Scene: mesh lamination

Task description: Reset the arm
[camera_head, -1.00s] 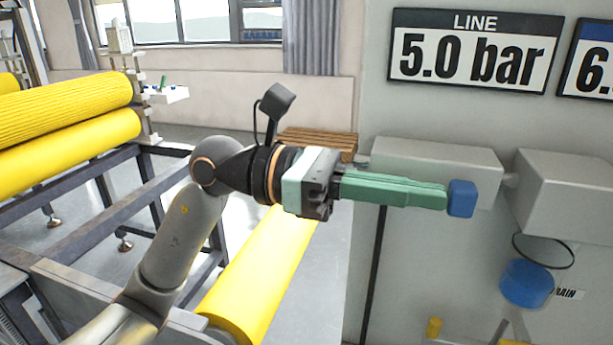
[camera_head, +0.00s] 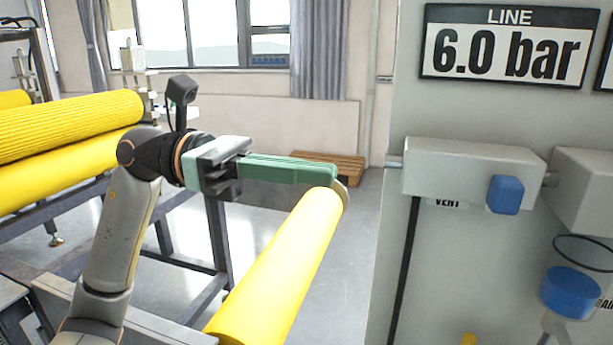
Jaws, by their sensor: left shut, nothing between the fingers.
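My left gripper (camera_head: 333,177) is in the middle of the camera_head view. Its long green fingers point right and are shut with nothing between them. My left arm rises from the lower left. My right gripper is not in view. A blue knob (camera_head: 505,195) sits on the grey box of the panel, beside the VENT label, apart from the gripper.
The grey panel (camera_head: 400,80) fills the right side, with a sign (camera_head: 508,47) reading LINE 6.0 bar. A blue part (camera_head: 571,293) is lower right. A yellow roller (camera_head: 275,275) lies below the gripper. More yellow rollers (camera_head: 60,140) are at left. A wooden pallet (camera_head: 335,165) lies behind.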

